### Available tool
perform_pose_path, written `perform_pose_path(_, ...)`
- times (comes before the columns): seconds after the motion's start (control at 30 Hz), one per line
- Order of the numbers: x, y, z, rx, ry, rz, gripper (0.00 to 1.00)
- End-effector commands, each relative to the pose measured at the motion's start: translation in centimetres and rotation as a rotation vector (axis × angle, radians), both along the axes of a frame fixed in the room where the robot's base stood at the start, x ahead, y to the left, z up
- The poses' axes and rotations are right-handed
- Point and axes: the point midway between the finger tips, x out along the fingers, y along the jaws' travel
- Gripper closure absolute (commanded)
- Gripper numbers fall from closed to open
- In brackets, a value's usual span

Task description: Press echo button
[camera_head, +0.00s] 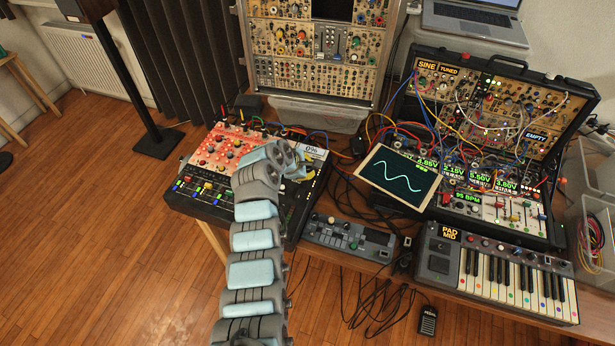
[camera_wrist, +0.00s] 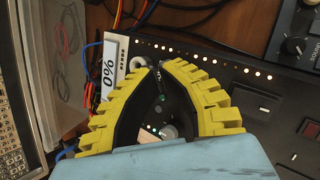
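My arm reaches over the mixer (camera_head: 215,190) with red-lit knobs and colored sliders at the left end of the table. My gripper (camera_wrist: 156,68) has yellow ribbed fingers whose tips come together, with nothing seen held. In the head view my gripper is mostly hidden by my arm, at the mixer's right side. A white "0%" label (camera_wrist: 108,77) lies left of the fingertips in the wrist view; it also shows in the head view (camera_head: 313,151). A dark panel with a row of small lights (camera_wrist: 205,58) lies beyond the fingers. I cannot make out which control is the echo button, or any contact.
A small grey controller (camera_head: 348,237), a tilted screen with a sine wave (camera_head: 398,178) and a keyboard (camera_head: 495,270) stand to the right. A patch-cable synth case (camera_head: 490,110) and a tall modular rack (camera_head: 315,45) stand behind. Loose cables lie between them.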

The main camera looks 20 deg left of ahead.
Motion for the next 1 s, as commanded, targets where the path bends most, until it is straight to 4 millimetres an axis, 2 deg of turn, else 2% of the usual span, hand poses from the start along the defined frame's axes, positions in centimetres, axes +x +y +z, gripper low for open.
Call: perform_pose_path(1.0, 0.04, 0.01, -0.88, 0.000, -0.001, 0.000, 1.00)
